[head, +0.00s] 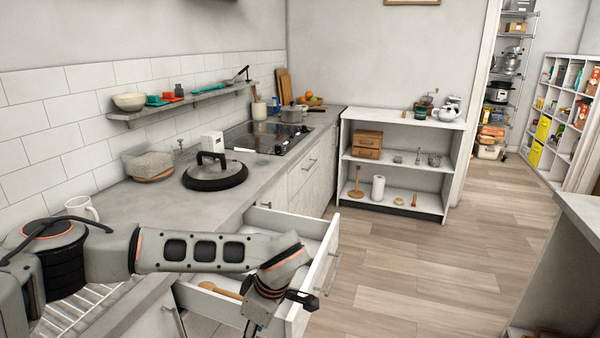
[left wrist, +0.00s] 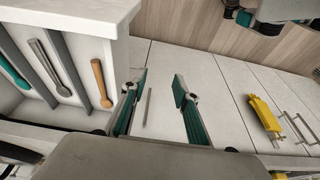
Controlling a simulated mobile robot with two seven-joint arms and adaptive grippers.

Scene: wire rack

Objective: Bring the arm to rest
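My left arm reaches in from the left of the head view, and its wrist and gripper (head: 262,308) hang by the front of an open drawer (head: 322,262). In the left wrist view my left gripper (left wrist: 160,82) is open, with nothing between its teal fingertips. Light cabinet fronts lie behind the fingers. The drawer, left of the fingers there, holds a wooden spoon (left wrist: 101,83), a grey utensil (left wrist: 50,68) and a teal one (left wrist: 14,74). A grey part with teal pieces (left wrist: 245,18) at the top right looks like my right gripper; its opening is unclear.
The counter (head: 140,205) holds a black-rimmed lid (head: 215,178), a mug (head: 80,208) and a cooktop (head: 262,138). A low shelf unit (head: 400,125) stands at the back. A yellow item (left wrist: 262,115) is beside the cabinet handles. The wooden floor (head: 420,250) is clear in the middle.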

